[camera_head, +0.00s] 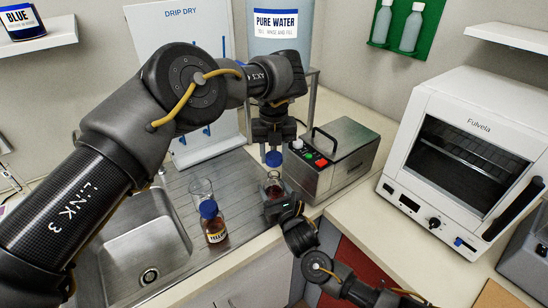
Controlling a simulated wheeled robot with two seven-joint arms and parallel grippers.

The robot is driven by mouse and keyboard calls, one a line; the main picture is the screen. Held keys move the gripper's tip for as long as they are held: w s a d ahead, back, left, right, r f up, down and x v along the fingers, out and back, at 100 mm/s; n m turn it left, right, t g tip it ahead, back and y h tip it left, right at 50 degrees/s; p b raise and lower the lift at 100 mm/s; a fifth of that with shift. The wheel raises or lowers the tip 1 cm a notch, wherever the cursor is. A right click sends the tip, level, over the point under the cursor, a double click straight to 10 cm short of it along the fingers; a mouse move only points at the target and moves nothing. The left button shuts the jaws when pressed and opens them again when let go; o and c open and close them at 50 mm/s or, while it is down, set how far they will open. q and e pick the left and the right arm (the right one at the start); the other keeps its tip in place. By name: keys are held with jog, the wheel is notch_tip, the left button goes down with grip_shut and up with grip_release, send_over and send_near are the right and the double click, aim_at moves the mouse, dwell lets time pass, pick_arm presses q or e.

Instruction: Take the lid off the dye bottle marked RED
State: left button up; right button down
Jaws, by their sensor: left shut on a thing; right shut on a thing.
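My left gripper (273,147) points down and is shut on a blue lid (273,159). The lid is held just above the neck of a small dark-filled glass bottle (274,187), with a small gap seeming to show between them. My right gripper (279,206) comes in from the lower right and is shut on this bottle, low on its body. The bottle looks upright. Its label is hidden, so I cannot read its mark.
A clear glass beaker (200,187) stands behind the second bottle. A sink (145,250) is at left. A grey device with buttons (346,152) is close on the right, and a white oven (465,150) beyond. A drip dry board (180,40) and pure water tank (277,38) stand behind.

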jog(key=shift+c, duration=1.9)
grip_release()
pick_arm(q)
jog(key=shift+f+b, duration=0.75)
pick_arm(e)
jog(key=v, duration=1)
jog(key=shift+s+d+f, duration=0.1)
jog(key=shift+s+d, duration=0.05)
jog(key=shift+s, duration=0.2)
jog(key=shift+s+d, duration=0.3)
jog(key=shift+s, duration=0.3)
